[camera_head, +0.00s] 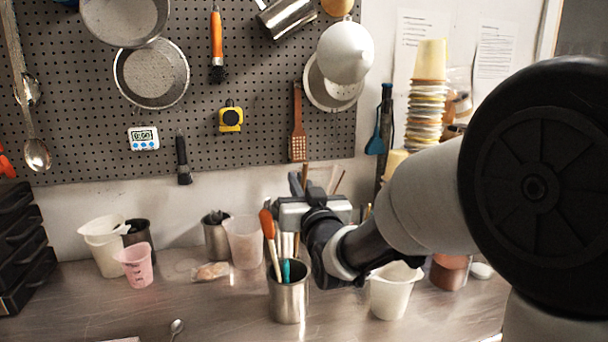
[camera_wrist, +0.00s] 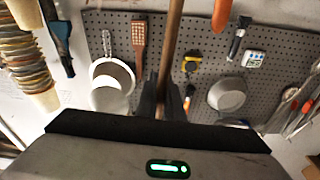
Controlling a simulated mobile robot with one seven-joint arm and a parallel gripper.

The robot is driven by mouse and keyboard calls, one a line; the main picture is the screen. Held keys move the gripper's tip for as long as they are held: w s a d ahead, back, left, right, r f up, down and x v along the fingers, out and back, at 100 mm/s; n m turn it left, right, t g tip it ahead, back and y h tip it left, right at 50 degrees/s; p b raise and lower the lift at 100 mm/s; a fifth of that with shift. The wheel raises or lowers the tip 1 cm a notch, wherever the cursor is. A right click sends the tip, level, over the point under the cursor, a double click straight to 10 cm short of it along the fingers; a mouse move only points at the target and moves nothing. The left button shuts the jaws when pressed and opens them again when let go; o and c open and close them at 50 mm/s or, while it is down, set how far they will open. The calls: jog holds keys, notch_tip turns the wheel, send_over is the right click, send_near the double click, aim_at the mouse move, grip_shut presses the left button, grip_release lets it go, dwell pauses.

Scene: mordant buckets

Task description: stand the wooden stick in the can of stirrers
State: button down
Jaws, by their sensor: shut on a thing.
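My gripper (camera_wrist: 170,98) is shut on the wooden stick (camera_wrist: 173,45), a plain brown rod that runs upward between the fingers in the wrist view. In the head view my gripper (camera_head: 298,184) is above the bench, over and behind a steel can (camera_head: 290,303). This can stands upright and holds an orange-headed spatula (camera_head: 267,224), a teal-tipped tool (camera_head: 286,269) and pale sticks. I take it for the can of stirrers. The held stick is hard to make out in the head view, and its lower end cannot be seen.
A white tub (camera_head: 391,295) stands right of the can. A clear beaker (camera_head: 244,243) and another steel can (camera_head: 216,238) stand behind it to the left. A pink cup (camera_head: 137,267) is farther left. A spoon (camera_head: 176,328) lies in front. A pegboard (camera_head: 75,110) with hanging tools is behind.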

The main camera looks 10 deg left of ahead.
notch_tip(320, 180, down, 11)
jog(key=a+b, duration=0.1)
jog(key=b, duration=1)
jog(key=shift+w, duration=0.35)
